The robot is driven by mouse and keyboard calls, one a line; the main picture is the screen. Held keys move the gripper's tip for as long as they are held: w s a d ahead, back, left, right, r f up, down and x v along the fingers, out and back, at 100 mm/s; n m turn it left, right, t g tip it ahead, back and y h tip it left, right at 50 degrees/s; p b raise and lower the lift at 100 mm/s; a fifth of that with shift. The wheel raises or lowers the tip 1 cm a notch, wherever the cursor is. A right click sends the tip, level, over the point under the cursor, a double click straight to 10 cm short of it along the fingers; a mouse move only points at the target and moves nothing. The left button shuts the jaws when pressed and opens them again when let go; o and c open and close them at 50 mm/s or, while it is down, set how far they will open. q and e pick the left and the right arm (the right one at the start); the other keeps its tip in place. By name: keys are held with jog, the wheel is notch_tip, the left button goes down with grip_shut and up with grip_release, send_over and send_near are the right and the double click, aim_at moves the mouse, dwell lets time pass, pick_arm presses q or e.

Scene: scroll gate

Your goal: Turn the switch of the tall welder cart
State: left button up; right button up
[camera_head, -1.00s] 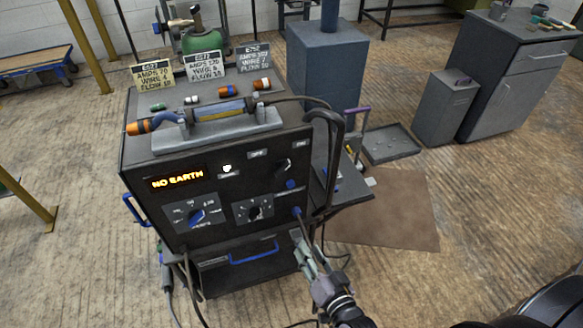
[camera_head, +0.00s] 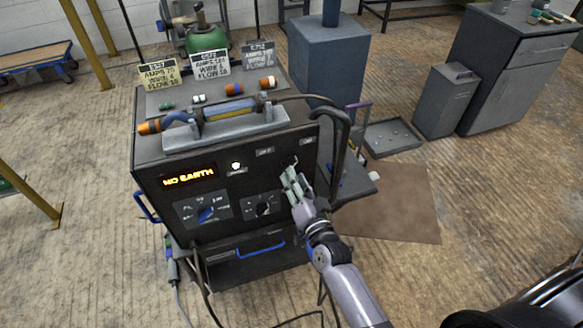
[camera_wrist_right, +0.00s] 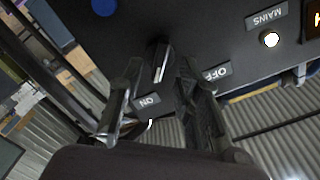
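The tall dark welder cart (camera_head: 230,180) stands at the centre of the head view, its display reading "NO EARTH" in orange. Its switch is a dark knob (camera_wrist_right: 161,60) in the wrist view, with an ON label (camera_wrist_right: 148,101) and an OFF label (camera_wrist_right: 218,73) beside it. My right gripper (camera_head: 289,178) is at the upper right of the front panel and hides most of the switch in the head view. In the wrist view the right gripper (camera_wrist_right: 160,70) is open, a finger on each side of the knob. Contact cannot be told. My left gripper is out of view.
A white MAINS lamp (camera_head: 236,167) is lit on the panel. A torch (camera_head: 210,115) rests on the cart's top. Thick cables (camera_head: 341,150) hang at its right side. A brown mat (camera_head: 395,205) lies right of the cart.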

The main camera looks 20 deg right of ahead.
jog(key=w, duration=0.4)
jog(key=shift+a, duration=0.1)
jog(key=shift+c, duration=0.2)
grip_shut()
dwell(0.3)
